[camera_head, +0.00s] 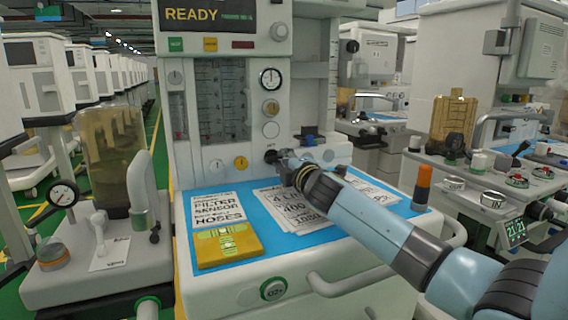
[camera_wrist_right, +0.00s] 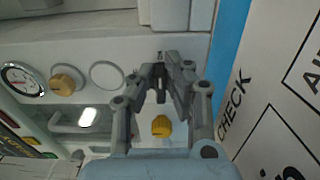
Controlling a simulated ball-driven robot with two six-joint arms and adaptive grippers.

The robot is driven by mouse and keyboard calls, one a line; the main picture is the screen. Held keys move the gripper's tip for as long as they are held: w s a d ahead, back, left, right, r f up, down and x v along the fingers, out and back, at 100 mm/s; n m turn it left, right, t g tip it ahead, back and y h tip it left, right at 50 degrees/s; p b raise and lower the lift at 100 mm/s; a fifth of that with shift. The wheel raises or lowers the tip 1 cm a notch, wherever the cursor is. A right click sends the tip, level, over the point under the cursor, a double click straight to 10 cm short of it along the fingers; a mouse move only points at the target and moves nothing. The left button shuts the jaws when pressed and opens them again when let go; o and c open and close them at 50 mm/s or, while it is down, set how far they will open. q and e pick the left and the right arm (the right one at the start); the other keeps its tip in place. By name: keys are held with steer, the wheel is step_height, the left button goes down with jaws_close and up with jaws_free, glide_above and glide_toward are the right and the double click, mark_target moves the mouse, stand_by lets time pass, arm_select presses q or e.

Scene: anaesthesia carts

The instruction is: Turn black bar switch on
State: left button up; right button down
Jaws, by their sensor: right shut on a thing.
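The black bar switch (camera_head: 270,156) is a small dark knob low on the front panel of the anaesthesia cart (camera_head: 210,158), just above the blue work surface. My right gripper (camera_head: 279,157) reaches it from the right, with its fingertips at the switch. In the right wrist view, the fingers of my right gripper (camera_wrist_right: 162,82) are closed in around the dark bar (camera_wrist_right: 160,72), which is mostly hidden between them. The angle of the bar cannot be made out. My left gripper is not in view.
A yellow knob (camera_head: 240,163) sits left of the switch, with a gauge (camera_head: 270,79) above. Printed sheets (camera_head: 222,205) and a yellow box (camera_head: 228,245) lie on the blue mat (camera_head: 262,240). An orange-topped cylinder (camera_head: 422,187) stands at the mat's right edge.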

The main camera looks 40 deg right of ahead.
steer(key=shift+f, duration=0.1)
stand_by(0.4)
steer(key=c, duration=1.4)
jaws_free()
steer(key=shift+o, duration=0.2)
steer(key=v, duration=1.2)
steer(key=shift+s+d, duration=0.1)
